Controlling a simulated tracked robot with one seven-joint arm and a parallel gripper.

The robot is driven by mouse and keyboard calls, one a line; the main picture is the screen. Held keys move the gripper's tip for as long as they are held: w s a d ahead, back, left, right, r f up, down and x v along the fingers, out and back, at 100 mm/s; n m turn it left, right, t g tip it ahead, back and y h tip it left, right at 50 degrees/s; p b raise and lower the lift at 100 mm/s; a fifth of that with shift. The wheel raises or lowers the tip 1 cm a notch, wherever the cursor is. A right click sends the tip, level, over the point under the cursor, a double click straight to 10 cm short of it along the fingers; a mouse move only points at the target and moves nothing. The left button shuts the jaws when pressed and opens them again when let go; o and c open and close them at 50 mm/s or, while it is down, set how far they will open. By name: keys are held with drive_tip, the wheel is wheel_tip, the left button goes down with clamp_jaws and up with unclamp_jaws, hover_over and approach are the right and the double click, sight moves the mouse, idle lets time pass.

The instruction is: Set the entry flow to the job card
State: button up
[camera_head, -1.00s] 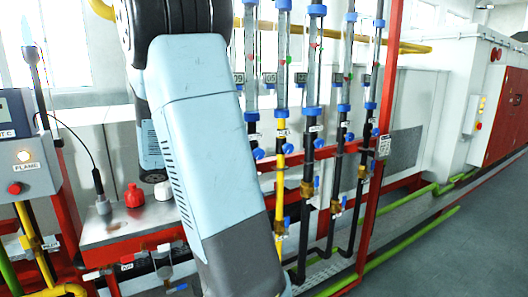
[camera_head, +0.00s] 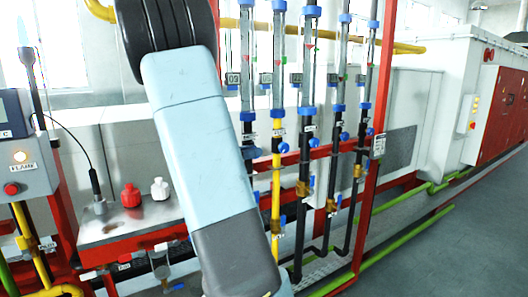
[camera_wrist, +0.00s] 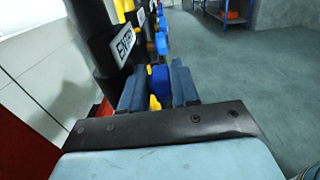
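A row of upright glass flow tubes (camera_head: 309,60) with blue fittings stands behind my arm in the head view. Blue valve handles (camera_head: 283,148) sit on the pipes below them. In the wrist view a black pipe carries an ENTRY label (camera_wrist: 124,45). My gripper (camera_wrist: 158,72) is beside this label, with its two dark fingers on either side of a blue handle (camera_wrist: 159,82). Whether the fingers press on the handle is unclear. A yellow part shows between the fingers. My gripper is hidden in the head view. A small white card (camera_head: 378,146) hangs on the red post; its text is unreadable.
A control box (camera_head: 22,160) marked FLAME stands at left. A red bottle (camera_head: 130,196) and a white bottle (camera_head: 160,189) stand on a metal shelf. Yellow and black pipes crowd the rack. Grey floor (camera_head: 440,235) is open at right.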

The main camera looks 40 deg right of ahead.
drive_tip(key=shift+x, duration=1.5)
clamp_jaws()
drive_tip(key=shift+a, duration=0.2)
drive_tip(key=shift+d, duration=0.1)
